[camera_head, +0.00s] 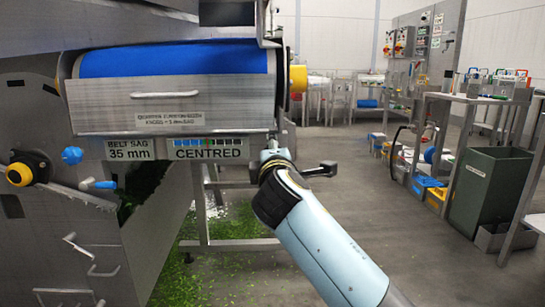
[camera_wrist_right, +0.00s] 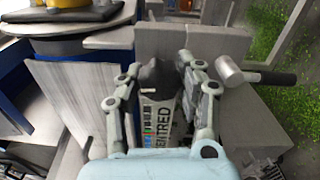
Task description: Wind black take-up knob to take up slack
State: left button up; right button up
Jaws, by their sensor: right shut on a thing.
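The black take-up knob (camera_wrist_right: 158,76) shows in the right wrist view as a dark lobed shape between the two fingers. My right gripper (camera_wrist_right: 168,80) is shut on it, beside the machine's CENTRED panel (camera_wrist_right: 160,122). In the head view my right arm comes in from the lower right and its gripper (camera_head: 270,156) is at the right end of the CENTRED panel (camera_head: 208,149); the held knob is hidden there. The BELT SAG panel (camera_head: 130,149) reads 35 mm. The blue belt (camera_head: 175,60) runs over the top. My left gripper is not in view.
A black-ended handle (camera_head: 320,169) sticks out right of my right gripper; it also shows in the wrist view (camera_wrist_right: 270,77). A yellow knob (camera_head: 298,78) is above. Green scraps (camera_head: 235,260) lie on the floor. A grey-green bin (camera_head: 490,190) stands at right, with clear floor between.

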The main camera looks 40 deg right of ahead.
jog(key=shift+f+m+b, duration=0.2)
jog(key=shift+m+b, duration=0.1)
jog(key=shift+m, duration=0.7)
jog(key=m+b, duration=0.1)
jog(key=m, duration=0.1)
jog(key=shift+m, duration=0.8)
jog(key=shift+m+b, duration=0.35)
jog(key=shift+m, duration=0.15)
jog(key=shift+m+b, duration=0.45)
jog(key=shift+m, duration=0.65)
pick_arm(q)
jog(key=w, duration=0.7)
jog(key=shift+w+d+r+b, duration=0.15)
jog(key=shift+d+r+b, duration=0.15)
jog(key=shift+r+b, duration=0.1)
pick_arm(e)
jog(key=shift+r+m, duration=0.1)
jog(key=shift+m, duration=1)
